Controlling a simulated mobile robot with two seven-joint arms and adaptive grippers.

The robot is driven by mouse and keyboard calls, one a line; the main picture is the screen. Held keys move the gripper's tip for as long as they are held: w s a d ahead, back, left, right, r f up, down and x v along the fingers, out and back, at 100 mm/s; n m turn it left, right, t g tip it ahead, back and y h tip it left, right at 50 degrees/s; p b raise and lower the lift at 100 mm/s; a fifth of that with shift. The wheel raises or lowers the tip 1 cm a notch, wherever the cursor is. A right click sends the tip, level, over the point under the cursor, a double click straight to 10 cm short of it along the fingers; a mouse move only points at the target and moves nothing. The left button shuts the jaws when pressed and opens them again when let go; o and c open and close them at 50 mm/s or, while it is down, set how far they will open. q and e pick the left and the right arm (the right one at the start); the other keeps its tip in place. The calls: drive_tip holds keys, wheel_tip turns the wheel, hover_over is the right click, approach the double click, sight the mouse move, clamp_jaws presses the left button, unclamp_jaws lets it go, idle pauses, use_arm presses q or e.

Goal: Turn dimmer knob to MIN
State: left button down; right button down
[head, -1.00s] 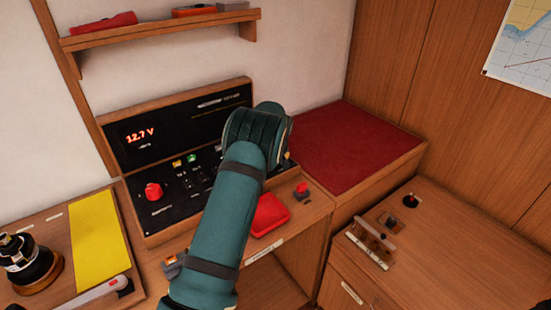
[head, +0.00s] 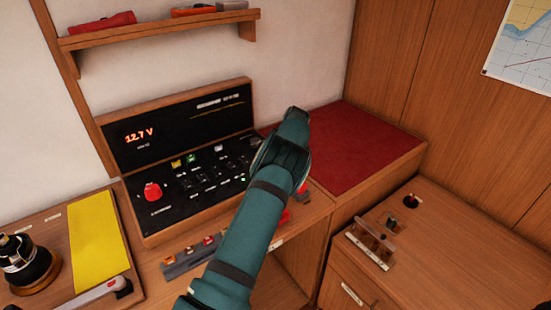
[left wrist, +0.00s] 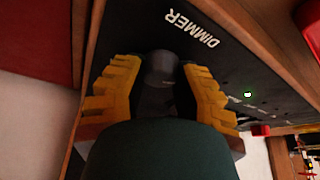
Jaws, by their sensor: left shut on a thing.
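In the left wrist view the dark round dimmer knob (left wrist: 160,67) sits on the black panel (left wrist: 235,65) beside the white DIMMER lettering (left wrist: 191,28). My left gripper (left wrist: 162,78) has its yellow fingers on both sides of the knob and is shut on it. I cannot make out a pointer or a MIN mark. In the head view my left arm covers both the gripper and the knob at the right end of the black switch panel (head: 180,212). My right gripper is not in view.
The panel also carries a red knob (head: 152,191), several small switches and a 12.7 V display (head: 139,135). A strip of coloured buttons (head: 190,256) lies in front. A red cushion (head: 355,150) is to the right, a yellow sheet (head: 98,240) to the left.

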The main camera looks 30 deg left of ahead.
use_arm(q)
drive_tip(key=shift+s+f+n+g, duration=0.15)
drive_tip(key=shift+n+g, duration=0.15)
drive_tip(key=shift+n, duration=0.3)
drive_tip(key=c, duration=0.6)
unclamp_jaws()
drive_tip(key=shift+a, duration=0.1)
drive_tip(key=v, duration=1.2)
